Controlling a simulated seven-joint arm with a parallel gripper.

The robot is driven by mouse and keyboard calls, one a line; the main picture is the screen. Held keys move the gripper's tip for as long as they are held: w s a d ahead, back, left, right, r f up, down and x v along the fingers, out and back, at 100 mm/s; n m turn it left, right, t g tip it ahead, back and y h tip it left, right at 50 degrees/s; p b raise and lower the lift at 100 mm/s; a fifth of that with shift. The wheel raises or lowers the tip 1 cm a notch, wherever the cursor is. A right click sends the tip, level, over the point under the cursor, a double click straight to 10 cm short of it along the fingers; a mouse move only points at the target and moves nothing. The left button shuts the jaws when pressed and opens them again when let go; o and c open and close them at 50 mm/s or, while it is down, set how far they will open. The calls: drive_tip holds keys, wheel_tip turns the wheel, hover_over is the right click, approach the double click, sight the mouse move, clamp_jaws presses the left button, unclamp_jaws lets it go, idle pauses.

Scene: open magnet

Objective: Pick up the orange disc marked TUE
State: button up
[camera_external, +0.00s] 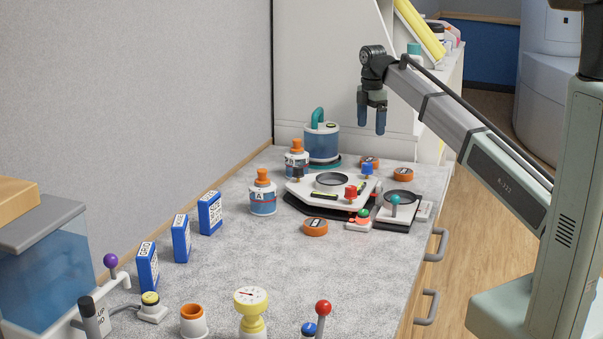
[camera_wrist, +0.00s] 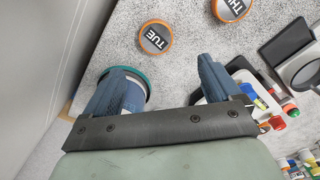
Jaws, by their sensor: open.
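The orange disc marked TUE (camera_wrist: 155,38) lies flat on the grey speckled worktop, with a dark label face. My gripper (camera_external: 371,128) is open and empty, fingers pointing down, above the far end of the worktop. In the wrist view, the TUE disc lies beyond and between my fingertips (camera_wrist: 160,68), apart from them.
Another orange disc, partly cropped and starting TH (camera_wrist: 230,8), lies nearby. The teal-based blue tank (camera_external: 322,143) stands close by. A white device (camera_external: 330,190), a third disc (camera_external: 315,227) and bottles occupy the worktop. The worktop's centre (camera_external: 230,260) is mostly clear.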

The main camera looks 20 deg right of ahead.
hover_over(369, 159)
drive_tip(key=f, duration=0.5)
drive_tip(key=shift+s+a+f, duration=0.1)
drive_tip(key=shift+s+f, duration=0.2)
drive_tip(key=shift+s, duration=0.1)
drive_tip(key=shift+w+f, duration=0.15)
drive_tip(key=shift+f, duration=1.25)
drive_tip(key=shift+w+f, duration=0.15)
drive_tip(key=shift+f, duration=1.2)
drive_tip(key=shift+c, duration=0.4)
drive_tip(key=c, duration=1.1)
